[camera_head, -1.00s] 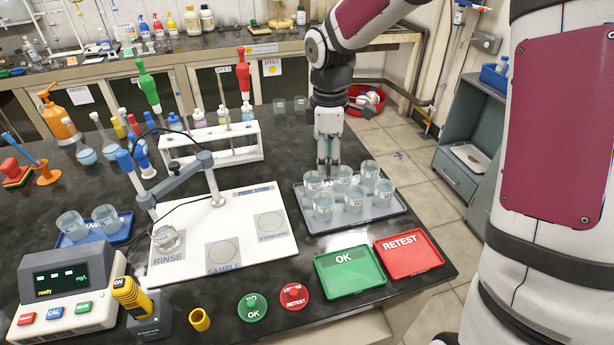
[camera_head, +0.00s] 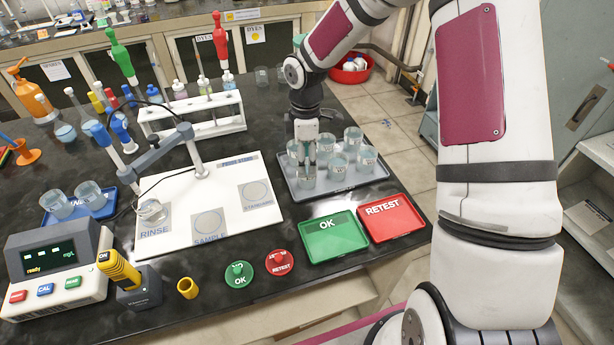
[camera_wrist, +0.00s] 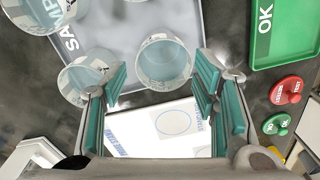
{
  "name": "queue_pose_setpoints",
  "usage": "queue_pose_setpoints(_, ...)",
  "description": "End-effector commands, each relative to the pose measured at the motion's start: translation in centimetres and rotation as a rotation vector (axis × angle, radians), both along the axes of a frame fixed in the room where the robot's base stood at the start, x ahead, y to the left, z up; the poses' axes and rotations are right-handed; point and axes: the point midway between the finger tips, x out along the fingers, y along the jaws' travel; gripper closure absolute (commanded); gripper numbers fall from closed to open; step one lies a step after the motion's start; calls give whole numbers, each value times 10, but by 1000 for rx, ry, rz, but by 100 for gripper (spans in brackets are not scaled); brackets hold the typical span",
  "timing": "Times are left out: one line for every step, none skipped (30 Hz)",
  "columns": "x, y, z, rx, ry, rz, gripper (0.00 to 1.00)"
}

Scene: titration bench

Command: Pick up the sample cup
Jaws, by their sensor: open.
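Several clear labelled sample cups stand on the grey tray (camera_head: 346,186) in the head view. My gripper (camera_head: 305,158) points down over the tray's left side, close to the front-left cup (camera_head: 307,179). In the wrist view, my gripper (camera_wrist: 162,78) is open, with its teal pads apart and empty. One cup (camera_wrist: 165,62) stands just beyond the gap between the fingertips. Another cup (camera_wrist: 84,78) is close outside the left finger, and a third (camera_wrist: 48,12) is at the top left. I cannot tell whether a finger touches a cup.
The green OK tray (camera_head: 329,238) and red RETEST tray (camera_head: 391,218) lie in front of the cup tray. The white board (camera_head: 220,172) with an electrode arm is to its left. A white tube rack (camera_head: 193,118) stands behind. A blue tray (camera_head: 62,218) holds cups at far left.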

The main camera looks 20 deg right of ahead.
Motion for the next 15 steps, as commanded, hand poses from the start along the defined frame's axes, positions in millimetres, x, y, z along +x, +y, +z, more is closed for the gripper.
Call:
queue_pose_setpoints(-2, 1, -5, 1, 3, 0, 46)
queue_pose_setpoints(-3, 1, -9, 1, 4, 1, 46)
queue_pose_setpoints(-4, 2, -15, 2, 6, 2, 46)
queue_pose_setpoints(-5, 2, -19, 1, 5, 3, 46)
queue_pose_setpoints(-6, 2, -24, 1, 5, 2, 46)
queue_pose_setpoints(-7, 3, -29, 1, 5, 2, 46)
queue_pose_setpoints(-6, 2, -33, 1, 4, 2, 46)
queue_pose_setpoints(-6, 2, -37, 1, 4, 2, 46)
queue_pose_setpoints(-6, 2, -42, 1, 4, 1, 46)
queue_pose_setpoints(-6, 2, -44, 1, 3, 1, 46)
queue_pose_setpoints(-6, 2, -46, 1, 2, 0, 46)
queue_pose_setpoints(-5, 2, -48, 1, 2, 0, 46)
queue_pose_setpoints(-5, 2, -49, 0, 1, 1, 46)
queue_pose_setpoints(-5, 2, -49, 0, 1, 1, 46)
queue_pose_setpoints(-5, 2, -49, 0, 0, 0, 46)
